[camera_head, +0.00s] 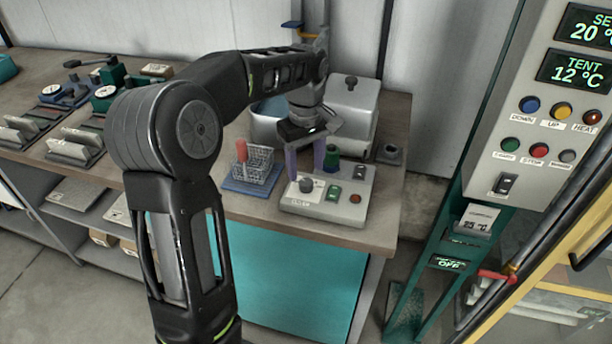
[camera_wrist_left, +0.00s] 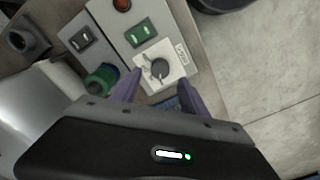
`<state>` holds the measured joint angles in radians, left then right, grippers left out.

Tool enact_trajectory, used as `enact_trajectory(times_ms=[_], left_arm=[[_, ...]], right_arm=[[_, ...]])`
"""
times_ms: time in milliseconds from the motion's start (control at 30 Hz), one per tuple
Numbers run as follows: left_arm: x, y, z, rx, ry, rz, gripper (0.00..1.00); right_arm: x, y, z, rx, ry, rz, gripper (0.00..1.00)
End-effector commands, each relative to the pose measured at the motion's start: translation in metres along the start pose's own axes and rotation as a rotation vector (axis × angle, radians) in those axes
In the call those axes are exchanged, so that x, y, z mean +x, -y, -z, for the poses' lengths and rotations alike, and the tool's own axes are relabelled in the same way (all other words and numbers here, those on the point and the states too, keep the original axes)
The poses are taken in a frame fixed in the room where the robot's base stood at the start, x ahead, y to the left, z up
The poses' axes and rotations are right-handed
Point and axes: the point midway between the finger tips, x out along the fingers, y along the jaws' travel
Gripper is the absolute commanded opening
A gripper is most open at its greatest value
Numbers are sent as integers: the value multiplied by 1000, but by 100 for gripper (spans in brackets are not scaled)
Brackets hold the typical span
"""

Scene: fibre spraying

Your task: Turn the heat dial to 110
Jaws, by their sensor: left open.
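A dark round dial (camera_head: 306,185) with a pointer sits on a white plate at the front left of a grey control box (camera_head: 352,211). Its label is too small to read surely. It also shows in the left wrist view (camera_wrist_left: 160,69), with its pointer and plate visible. My left gripper (camera_head: 306,172) points down over the box, its purple fingers apart and empty. In the left wrist view, the fingertips (camera_wrist_left: 158,82) are on either side of the near part of the dial; I cannot tell whether they touch it. My right gripper is not in view.
The control box also carries a green switch (camera_head: 333,192), a red button (camera_head: 355,198) and a black switch. A green knob (camera_head: 331,157) stands behind it. A wire basket (camera_head: 255,165) is to the left, a metal tank (camera_head: 352,110) behind. A display panel (camera_head: 545,110) is at right.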

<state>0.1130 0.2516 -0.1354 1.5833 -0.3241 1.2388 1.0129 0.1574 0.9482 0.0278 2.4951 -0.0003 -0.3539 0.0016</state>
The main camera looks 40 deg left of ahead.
Motion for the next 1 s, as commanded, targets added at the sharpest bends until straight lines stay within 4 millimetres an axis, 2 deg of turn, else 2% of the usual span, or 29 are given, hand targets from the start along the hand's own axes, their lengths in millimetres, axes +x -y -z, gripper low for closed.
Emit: enact_trajectory(times_ms=[100, 300, 600, 1000], left_arm=[[19, 1, 0, 0, 2, 2, 52], [39, 0, 0, 1, 1, 1, 52], [42, 0, 0, 1, 0, 0, 52], [41, 0, 0, 1, 0, 0, 19]], right_arm=[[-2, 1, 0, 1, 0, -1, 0], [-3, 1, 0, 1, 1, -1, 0], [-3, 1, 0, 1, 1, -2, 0], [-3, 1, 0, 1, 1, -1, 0]])
